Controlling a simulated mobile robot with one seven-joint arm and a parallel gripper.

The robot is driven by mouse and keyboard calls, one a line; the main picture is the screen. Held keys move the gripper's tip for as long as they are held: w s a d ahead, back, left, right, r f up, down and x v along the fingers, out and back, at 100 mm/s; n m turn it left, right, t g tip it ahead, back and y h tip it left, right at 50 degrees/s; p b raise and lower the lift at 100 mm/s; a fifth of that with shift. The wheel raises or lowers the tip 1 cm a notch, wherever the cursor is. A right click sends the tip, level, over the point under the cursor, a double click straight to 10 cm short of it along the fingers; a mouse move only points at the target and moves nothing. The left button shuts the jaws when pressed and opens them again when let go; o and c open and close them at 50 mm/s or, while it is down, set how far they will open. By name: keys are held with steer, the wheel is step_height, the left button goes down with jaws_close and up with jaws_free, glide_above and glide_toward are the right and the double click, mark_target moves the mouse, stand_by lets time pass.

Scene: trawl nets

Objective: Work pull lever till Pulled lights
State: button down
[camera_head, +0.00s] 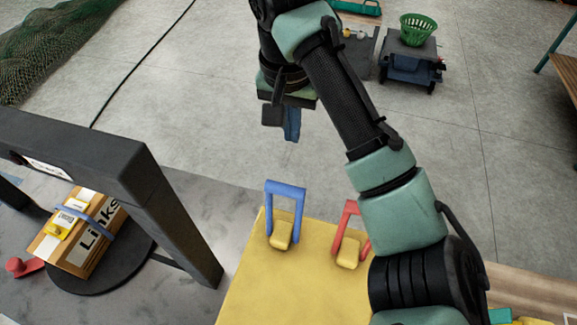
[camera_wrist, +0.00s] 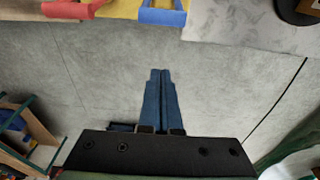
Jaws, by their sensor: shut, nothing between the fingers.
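A yellow panel (camera_head: 245,290) carries two U-shaped handles on yellow blocks. The blue lever (camera_head: 286,188) stands upright at the left; the red lever (camera_head: 350,208) is to its right, partly hidden by my arm. In the wrist view the blue lever (camera_wrist: 163,16) and the red lever (camera_wrist: 78,10) show at the top edge. My gripper (camera_head: 291,138) is shut and empty, its blue fingers (camera_wrist: 160,73) together, apart from both levers and beyond the panel's far edge. I cannot make out a Pulled label or light.
A dark frame (camera_head: 150,190) stands left of the panel, beside a carton (camera_head: 75,235) on a round dark plate. A green basket (camera_head: 417,28) sits on a dark cart at the back right. Green netting (camera_head: 50,45) lies at the far left. The grey floor beyond the panel is mostly clear.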

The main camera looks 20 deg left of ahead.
step_height(320, 180, down, 9)
steer(key=s+p, duration=0.2)
steer(key=shift+s, duration=0.2)
stand_by(0.4)
steer(key=shift+f, duration=0.1)
stand_by(0.4)
